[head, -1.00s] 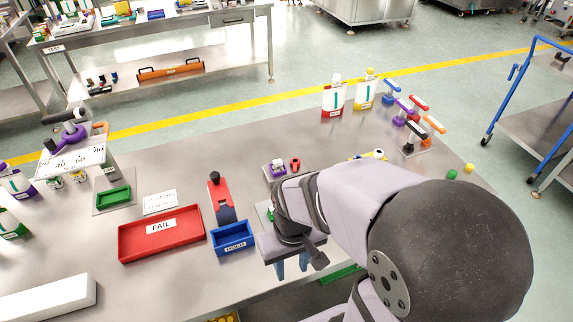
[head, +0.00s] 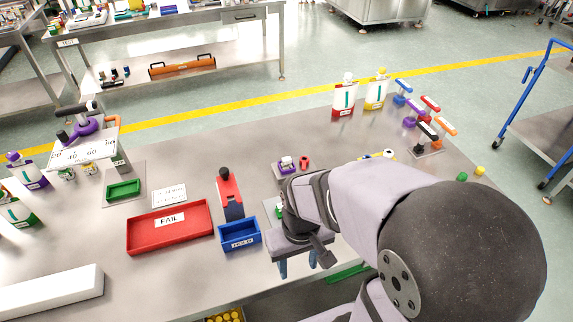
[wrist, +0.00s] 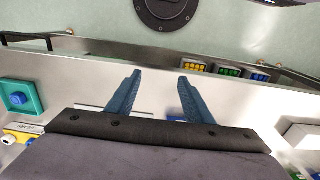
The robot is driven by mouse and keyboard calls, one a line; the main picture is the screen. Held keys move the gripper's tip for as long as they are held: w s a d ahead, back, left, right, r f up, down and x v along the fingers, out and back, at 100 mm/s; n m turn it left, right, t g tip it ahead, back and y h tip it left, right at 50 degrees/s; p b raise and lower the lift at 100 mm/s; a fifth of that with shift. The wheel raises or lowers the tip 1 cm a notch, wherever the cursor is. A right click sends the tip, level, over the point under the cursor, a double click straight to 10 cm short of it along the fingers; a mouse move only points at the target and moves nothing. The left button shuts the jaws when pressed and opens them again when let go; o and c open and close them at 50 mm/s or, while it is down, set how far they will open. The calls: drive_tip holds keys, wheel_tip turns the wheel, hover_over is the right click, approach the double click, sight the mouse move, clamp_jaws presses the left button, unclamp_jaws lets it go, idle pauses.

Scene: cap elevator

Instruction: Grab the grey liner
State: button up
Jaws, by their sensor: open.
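I cannot make out a grey liner in either view. My gripper (head: 297,266) is open and empty, over the front edge of the steel table, right of the blue bin (head: 239,234). In the wrist view its two blue fingers (wrist: 160,75) are spread apart with nothing between them. My arm hides part of the table behind it in the head view.
Small bins of yellow (wrist: 195,67), green and blue pieces sit low beyond the edge.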

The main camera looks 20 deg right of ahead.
sight(287, 160)
drive_tip(key=w+d+f+t, duration=0.1)
drive_tip(key=w+d+t, duration=0.1)
drive_tip(key=w, duration=0.4)
drive_tip(key=w+d+f+t+b, duration=0.1)
drive_tip(key=w+d+f+t, duration=0.1)
drive_tip(key=w, duration=0.4)
drive_tip(key=w+d+f+t, duration=0.1)
drive_tip(key=w+d+t, duration=0.1)
drive_tip(key=w, duration=0.5)
drive_tip(key=shift+d+f+h+b, duration=0.25)
drive_tip(key=shift+h+b, duration=0.1)
drive_tip(key=shift+h, duration=0.05)
drive_tip(key=w+d+t, duration=0.1)
drive_tip(key=w+t, duration=0.1)
drive_tip(key=w, duration=0.1)
drive_tip(key=w+d+t+b, duration=0.1)
drive_tip(key=w+t, duration=0.1)
drive_tip(key=w, duration=0.2)
drive_tip(key=w+d+t, duration=0.2)
drive_tip(key=w, duration=0.2)
drive_tip(key=shift+w, duration=0.25)
drive_tip(key=shift+t+y, duration=0.4)
drive_tip(key=shift+t, duration=0.4)
drive_tip(key=shift+d+r+p+x, duration=0.15)
drive_tip(key=shift+p+x, duration=0.4)
drive_tip(key=shift+x, duration=1.55)
drive_tip(key=shift+d+r+p+x, duration=0.15)
drive_tip(key=shift+p+x, duration=0.4)
drive_tip(key=shift+x, duration=1.55)
drive_tip(key=shift+w, duration=0.1)
